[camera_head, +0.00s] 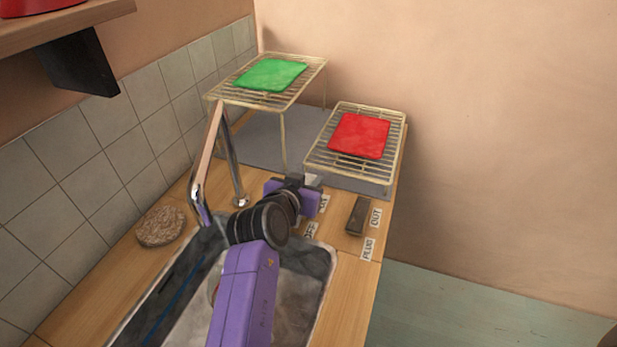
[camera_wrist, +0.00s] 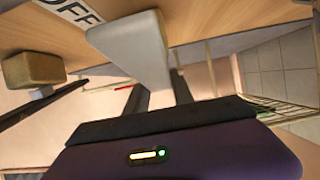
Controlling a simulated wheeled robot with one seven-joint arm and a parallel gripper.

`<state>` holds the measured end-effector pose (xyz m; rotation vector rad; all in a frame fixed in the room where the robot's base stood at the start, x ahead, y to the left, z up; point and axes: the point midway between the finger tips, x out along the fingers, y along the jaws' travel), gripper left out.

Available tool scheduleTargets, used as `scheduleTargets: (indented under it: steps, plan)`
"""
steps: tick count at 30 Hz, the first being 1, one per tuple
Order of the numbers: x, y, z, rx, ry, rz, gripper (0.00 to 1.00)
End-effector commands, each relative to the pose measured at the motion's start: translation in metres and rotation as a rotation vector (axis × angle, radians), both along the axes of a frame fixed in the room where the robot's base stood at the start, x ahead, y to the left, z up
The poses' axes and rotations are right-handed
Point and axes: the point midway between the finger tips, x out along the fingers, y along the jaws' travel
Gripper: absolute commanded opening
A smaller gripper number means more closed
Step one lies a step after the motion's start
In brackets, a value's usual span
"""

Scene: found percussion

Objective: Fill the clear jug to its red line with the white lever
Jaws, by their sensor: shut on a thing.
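The white lever (camera_wrist: 135,50) fills the upper middle of the wrist view, beside a label ending in "OFF" (camera_wrist: 75,10). My gripper (camera_wrist: 158,90) is shut on the white lever. In the head view my gripper (camera_head: 298,194) is over the counter right of the tap, and it hides most of the lever. The tap (camera_head: 208,160) has its spout end over the sink (camera_head: 318,262). The clear jug and its red line cannot be made out; my arm covers the middle of the sink.
A dark block (camera_head: 357,215) lies between labels "PLUG" and "OUT" on the counter. Two wire racks stand behind, one with a green cloth (camera_head: 270,74), one with a red cloth (camera_head: 359,135). A round brown pad (camera_head: 160,227) lies left of the sink. A shelf (camera_head: 60,24) overhangs upper left.

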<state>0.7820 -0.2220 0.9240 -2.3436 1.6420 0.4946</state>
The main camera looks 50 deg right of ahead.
Motion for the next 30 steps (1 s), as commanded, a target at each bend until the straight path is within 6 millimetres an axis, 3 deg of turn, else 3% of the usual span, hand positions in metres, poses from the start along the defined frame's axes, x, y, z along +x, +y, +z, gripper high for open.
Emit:
scheduleTargets:
  steps: [4, 30]
  plan:
    - [0.0, -0.002, 0.005, 0.044, 0.018, -0.002, 0.0]
    - [0.001, -0.004, -0.012, 0.253, 0.092, -0.001, 0.0]
